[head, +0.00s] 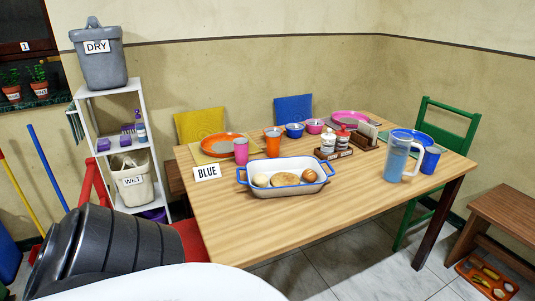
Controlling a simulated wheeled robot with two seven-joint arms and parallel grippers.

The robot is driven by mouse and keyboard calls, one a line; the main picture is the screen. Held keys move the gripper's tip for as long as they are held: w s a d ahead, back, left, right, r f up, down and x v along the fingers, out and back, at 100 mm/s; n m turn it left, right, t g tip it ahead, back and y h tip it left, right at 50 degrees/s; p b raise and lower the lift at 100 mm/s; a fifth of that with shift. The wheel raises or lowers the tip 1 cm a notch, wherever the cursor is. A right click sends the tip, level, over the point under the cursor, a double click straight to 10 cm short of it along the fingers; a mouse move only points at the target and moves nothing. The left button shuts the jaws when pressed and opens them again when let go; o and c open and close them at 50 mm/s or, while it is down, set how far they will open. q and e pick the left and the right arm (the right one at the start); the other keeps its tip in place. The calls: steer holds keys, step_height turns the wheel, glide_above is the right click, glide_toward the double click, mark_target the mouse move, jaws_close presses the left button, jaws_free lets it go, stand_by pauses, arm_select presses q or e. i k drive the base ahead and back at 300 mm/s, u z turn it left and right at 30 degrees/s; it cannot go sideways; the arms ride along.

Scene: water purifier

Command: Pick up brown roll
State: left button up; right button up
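A small round brown roll (309,176) sits at the right end of a white baking dish with blue handles (324,184). A light-coloured roll (261,181) lies at the dish's left end. A larger tan piece of bread (285,179) lies between the two. The dish stands near the front middle of the wooden table (300,218). Neither of my grippers is in view.
Cups, plates, bowls and a condiment caddy (334,152) stand behind. A clear pitcher (398,158) and a blue cup (430,160) stand at right. The table's front area is bare.

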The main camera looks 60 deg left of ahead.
mark_target(309, 175)
steer(key=k, duration=0.5)
steer(key=u, duration=2.4)
steer(key=i, duration=0.25)
steer(key=z, duration=0.1)
